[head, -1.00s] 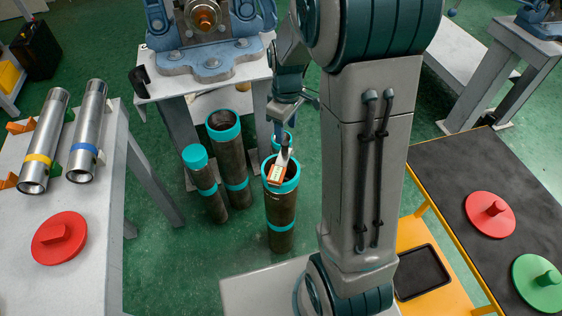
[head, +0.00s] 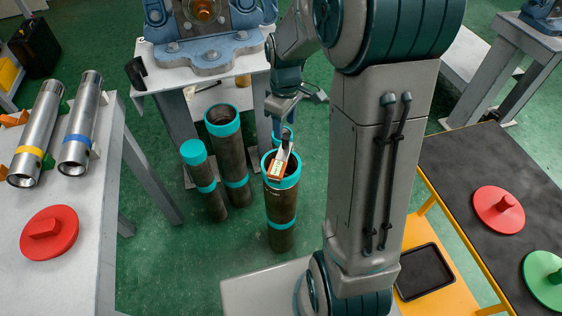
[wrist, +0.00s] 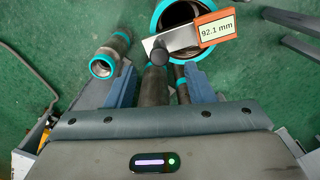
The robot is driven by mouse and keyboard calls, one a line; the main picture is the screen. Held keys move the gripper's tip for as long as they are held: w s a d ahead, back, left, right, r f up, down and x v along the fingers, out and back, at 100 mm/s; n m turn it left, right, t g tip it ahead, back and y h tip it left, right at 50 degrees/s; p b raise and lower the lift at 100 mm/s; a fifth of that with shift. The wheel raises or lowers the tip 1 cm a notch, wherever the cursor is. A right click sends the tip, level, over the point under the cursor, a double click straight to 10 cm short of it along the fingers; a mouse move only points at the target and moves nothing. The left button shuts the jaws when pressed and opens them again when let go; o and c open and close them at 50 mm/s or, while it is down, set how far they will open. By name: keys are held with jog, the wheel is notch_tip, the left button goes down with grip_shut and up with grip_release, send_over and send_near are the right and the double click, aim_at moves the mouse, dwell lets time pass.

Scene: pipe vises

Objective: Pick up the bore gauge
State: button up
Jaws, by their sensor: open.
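The bore gauge (head: 276,168) is a grey metal piece with an orange-framed tag, at the open top of the front turquoise-rimmed pipe (head: 281,208). In the wrist view, the gauge (wrist: 178,40) shows a flat metal bar, a dark round knob and a tag reading "92.1 mm", over the pipe mouth. My gripper (head: 284,122) is just behind and above it in the head view. In the wrist view, the two blue fingers of my gripper (wrist: 160,80) are apart, with the knob just beyond and between their tips. Contact with the gauge cannot be seen.
Two more dark pipes with turquoise ends stand left of the front pipe, the tall one (head: 225,150) and the capped one (head: 202,178). A vise (head: 208,50) is on the table behind. Steel tubes and a red cap (head: 48,233) lie on the left table. A dark-topped table (head: 455,190) is at right.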

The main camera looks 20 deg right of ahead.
aim_at(286, 136)
notch_tip(286, 136, down, 7)
jog(key=shift+s+d+r+b, duration=0.1)
jog(key=shift+d+r+b, duration=0.1)
jog(key=shift+b, duration=0.85)
jog(key=shift+r, duration=0.1)
grip_shut()
